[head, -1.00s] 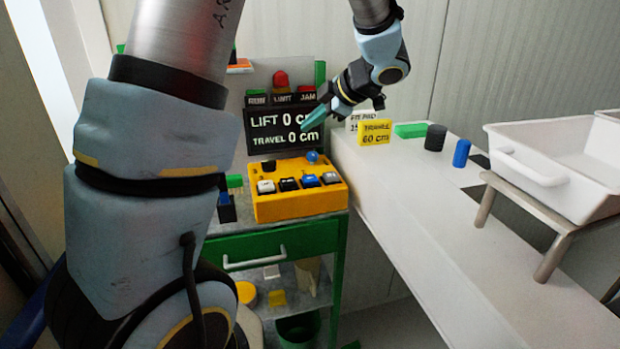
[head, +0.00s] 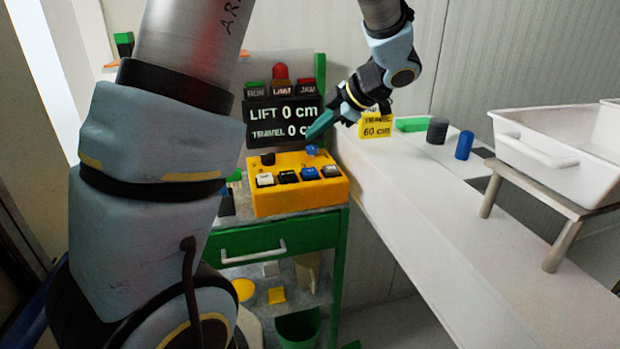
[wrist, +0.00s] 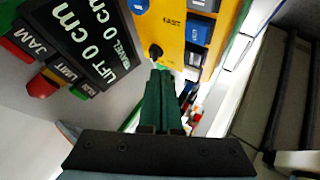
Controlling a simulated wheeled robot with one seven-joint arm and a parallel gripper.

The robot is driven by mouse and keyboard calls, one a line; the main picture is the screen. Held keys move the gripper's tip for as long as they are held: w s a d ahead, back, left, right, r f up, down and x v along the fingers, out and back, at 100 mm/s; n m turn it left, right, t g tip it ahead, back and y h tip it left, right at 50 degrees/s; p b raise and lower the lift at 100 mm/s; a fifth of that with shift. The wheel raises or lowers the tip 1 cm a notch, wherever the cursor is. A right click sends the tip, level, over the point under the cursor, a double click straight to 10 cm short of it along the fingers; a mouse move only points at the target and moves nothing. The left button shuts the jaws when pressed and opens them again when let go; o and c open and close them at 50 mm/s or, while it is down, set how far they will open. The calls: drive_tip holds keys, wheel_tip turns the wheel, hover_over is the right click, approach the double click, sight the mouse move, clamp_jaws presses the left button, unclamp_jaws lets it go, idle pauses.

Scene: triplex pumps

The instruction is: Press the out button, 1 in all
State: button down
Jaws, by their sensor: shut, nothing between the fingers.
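The yellow control box (head: 300,202) stands on the green cabinet. My gripper (head: 311,135) is shut and empty, with green fingers pointing down-left above the box's back right, near a blue knob (head: 312,150). In the wrist view my fingertips (wrist: 160,72) appear near a black knob (wrist: 155,51); contact is not clear.
A black display (head: 284,121) reads LIFT 0 cm and TRAVEL 0 cm. RUN, LIMIT and JAM lamps stand above it. The white bench (head: 430,215) at right holds a yellow sign (head: 376,126), several small blocks and a white tray (head: 545,135) on a stand.

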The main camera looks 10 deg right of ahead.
drive_tip(key=b, duration=0.4)
hover_over(315, 171)
wheel_tip(315, 171, down, 4)
drive_tip(key=shift+f, duration=1.1)
idle(0.8)
drive_tip(key=shift+f, duration=0.4)
drive_tip(key=shift+f, duration=0.55)
idle(0.6)
drive_tip(key=shift+r, duration=0.1)
drive_tip(key=shift+r+p, duration=0.9)
drive_tip(key=shift+p, duration=0.4)
